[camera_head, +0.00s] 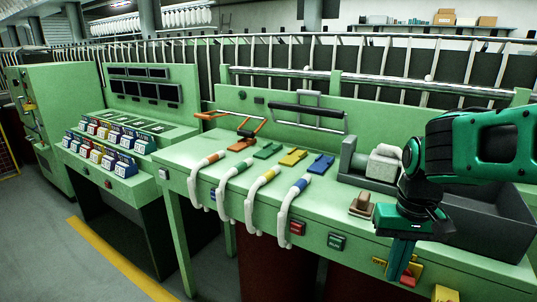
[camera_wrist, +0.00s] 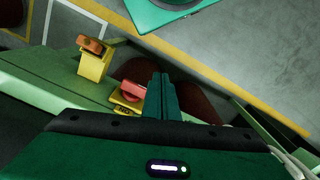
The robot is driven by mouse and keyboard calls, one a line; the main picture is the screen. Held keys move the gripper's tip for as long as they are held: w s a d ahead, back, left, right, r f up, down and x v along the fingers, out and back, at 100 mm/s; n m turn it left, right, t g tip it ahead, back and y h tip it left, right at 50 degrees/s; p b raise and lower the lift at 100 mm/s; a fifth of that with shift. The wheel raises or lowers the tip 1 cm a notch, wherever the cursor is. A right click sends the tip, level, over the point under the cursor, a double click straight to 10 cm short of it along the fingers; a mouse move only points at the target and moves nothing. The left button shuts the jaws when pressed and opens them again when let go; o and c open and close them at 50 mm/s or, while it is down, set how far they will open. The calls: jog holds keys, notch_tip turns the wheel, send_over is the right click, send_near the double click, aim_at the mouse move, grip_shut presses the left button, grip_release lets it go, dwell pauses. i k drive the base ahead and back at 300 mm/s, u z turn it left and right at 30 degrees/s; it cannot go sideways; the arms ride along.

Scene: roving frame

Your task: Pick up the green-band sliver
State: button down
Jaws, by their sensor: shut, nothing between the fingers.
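The green-band sliver (camera_head: 225,192) is a white rope draped over the bench's front edge, second from the left in a row of similar slivers. Its green band (camera_head: 236,168) lies near the edge, and its lower end hangs down the front panel. My gripper (camera_head: 404,272) is shut and empty, pointing down by the front panel at the right, well away from this sliver. In the wrist view my closed fingers (camera_wrist: 162,82) are beside a red knob (camera_wrist: 133,92) on a yellow plate; I cannot tell whether they touch. The green-band sliver does not show in the wrist view.
Slivers with orange (camera_head: 206,162), yellow (camera_head: 262,179) and blue (camera_head: 298,186) bands hang close beside it. Coloured plates (camera_head: 267,150) lie behind. A brown block (camera_head: 362,205), a roller unit (camera_head: 383,163) and a dark tray (camera_head: 485,222) occupy the bench's right. Floor is clear in front.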

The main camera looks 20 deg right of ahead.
aim_at(239, 168)
jog(key=z, duration=0.05)
jog(key=k, duration=0.65)
jog(key=u, duration=0.45)
jog(key=i, duration=0.8)
jog(key=u, duration=0.45)
jog(key=i, duration=1.15)
jog(key=z, duration=0.35)
